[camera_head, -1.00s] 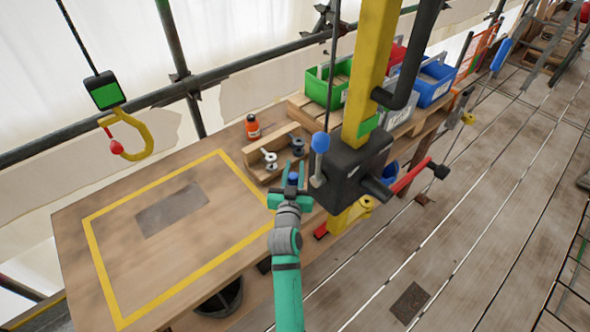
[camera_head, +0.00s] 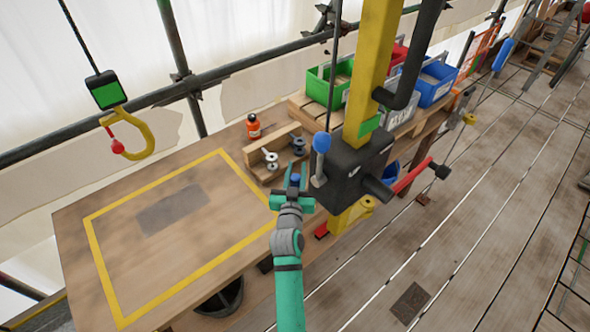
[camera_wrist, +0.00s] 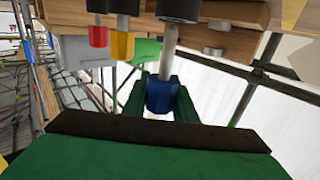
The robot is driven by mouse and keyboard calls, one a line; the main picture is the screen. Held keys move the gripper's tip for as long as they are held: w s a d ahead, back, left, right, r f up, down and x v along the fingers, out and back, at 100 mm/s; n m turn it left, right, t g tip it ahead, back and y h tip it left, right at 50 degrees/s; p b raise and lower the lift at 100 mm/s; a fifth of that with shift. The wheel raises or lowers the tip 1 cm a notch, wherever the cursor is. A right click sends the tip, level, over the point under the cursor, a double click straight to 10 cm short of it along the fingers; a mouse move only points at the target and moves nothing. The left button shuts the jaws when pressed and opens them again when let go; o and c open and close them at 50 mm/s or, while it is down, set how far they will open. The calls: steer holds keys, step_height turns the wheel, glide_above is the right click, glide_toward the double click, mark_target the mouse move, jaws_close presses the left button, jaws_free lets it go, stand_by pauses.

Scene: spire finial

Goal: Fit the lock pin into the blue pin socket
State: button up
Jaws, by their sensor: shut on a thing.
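My gripper (camera_head: 295,181) is at the right end of the wooden bench, left of a black block on a yellow post. Its green fingers are shut on the lock pin's blue end (camera_wrist: 162,95) in the wrist view. The pin's grey rod (camera_wrist: 169,55) runs up the picture towards a dark round part (camera_wrist: 179,8); I cannot tell whether it enters it or only passes in front. Red (camera_wrist: 98,37) and yellow (camera_wrist: 122,46) pieces sit beside it under dark caps. In the head view the pin's blue end shows small between the fingers. I cannot make out a blue pin socket for certain.
A small wooden rack (camera_head: 262,172) with spool-like parts is just behind. Bins and an orange bottle (camera_head: 253,126) stand farther back. The yellow-outlined bench area (camera_head: 180,260) is clear.

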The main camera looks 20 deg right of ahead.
steer(key=shift+a+f, duration=0.1)
steer(key=shift+f, duration=1.95)
steer(key=o, duration=1.1)
steer(key=shift+o, duration=0.2)
steer(key=shift+s, duration=0.1)
steer(key=v, duration=1)
steer(key=shift+s, duration=0.3)
steer(key=shift+a, duration=0.1)
